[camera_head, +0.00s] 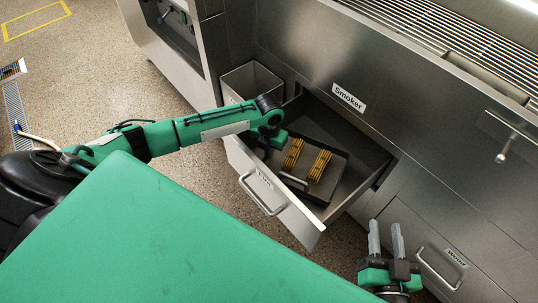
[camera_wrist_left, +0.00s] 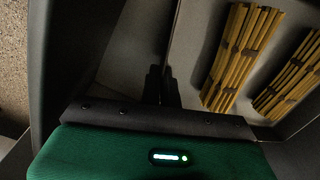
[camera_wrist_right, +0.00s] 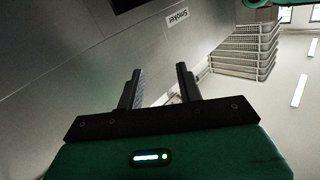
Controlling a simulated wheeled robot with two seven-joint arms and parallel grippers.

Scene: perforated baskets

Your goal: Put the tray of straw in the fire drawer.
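The dark tray (camera_head: 335,173) with two bundles of yellow straw (camera_head: 305,160) lies inside the pulled-out fire drawer (camera_head: 277,197), toward its left part. The straw bundles also show in the left wrist view (camera_wrist_left: 240,52). My left gripper (camera_wrist_left: 162,85) reaches down into the drawer at the tray's left edge. Its fingers are close together, with the tray's rim appearing to be between them; the tips are partly hidden in shadow. My right gripper (camera_head: 386,238) is open and empty, outside the drawer at the lower right. It shows open in the right wrist view (camera_wrist_right: 158,88).
A metal bin (camera_head: 252,82) stands behind the drawer's left side. The steel smoker front (camera_head: 420,130) rises behind, with a grill on top. A closed drawer labelled Wood (camera_head: 440,270) is near my right gripper.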

